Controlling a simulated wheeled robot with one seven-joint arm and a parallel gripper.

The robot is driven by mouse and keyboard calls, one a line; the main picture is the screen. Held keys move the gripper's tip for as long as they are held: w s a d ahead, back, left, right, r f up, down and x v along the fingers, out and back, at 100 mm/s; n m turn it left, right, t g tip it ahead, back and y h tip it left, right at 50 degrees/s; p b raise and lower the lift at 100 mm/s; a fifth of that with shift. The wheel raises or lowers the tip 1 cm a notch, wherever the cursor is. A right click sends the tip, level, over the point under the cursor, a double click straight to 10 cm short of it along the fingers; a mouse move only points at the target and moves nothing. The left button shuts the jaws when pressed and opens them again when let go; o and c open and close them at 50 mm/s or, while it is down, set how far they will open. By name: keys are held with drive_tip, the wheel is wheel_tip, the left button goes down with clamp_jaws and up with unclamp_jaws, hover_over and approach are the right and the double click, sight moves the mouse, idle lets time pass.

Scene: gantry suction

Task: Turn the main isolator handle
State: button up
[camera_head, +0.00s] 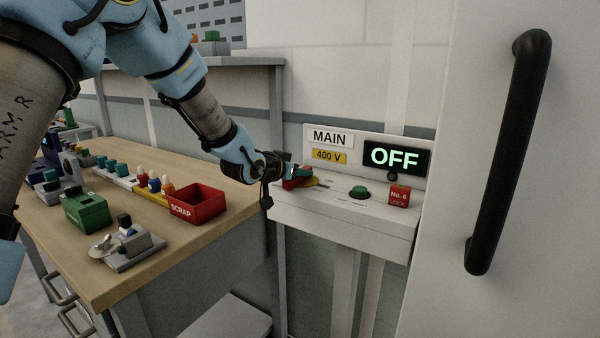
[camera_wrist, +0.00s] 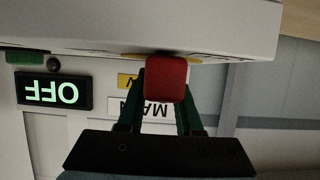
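The main isolator handle (camera_head: 297,177) is red and sits on a yellow plate (camera_head: 318,183) at the left end of the white panel. In the wrist view the red handle (camera_wrist: 166,80) fills the gap between the green fingers of my gripper (camera_wrist: 166,92). A finger lies against each side, so the gripper looks shut on it. In the head view my gripper (camera_head: 284,174) reaches the handle from the left and partly hides it. The display (camera_head: 394,158) reads OFF in green, and it also shows upside down in the wrist view (camera_wrist: 54,92).
A green button (camera_head: 359,192) and a red No. 6 lock block (camera_head: 399,194) are right of the handle. A white door with a black bar handle (camera_head: 508,150) stands at the right. The bench at left holds a red scrap bin (camera_head: 196,206) and several parts.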

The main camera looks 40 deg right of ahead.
clamp_jaws()
idle(0.9)
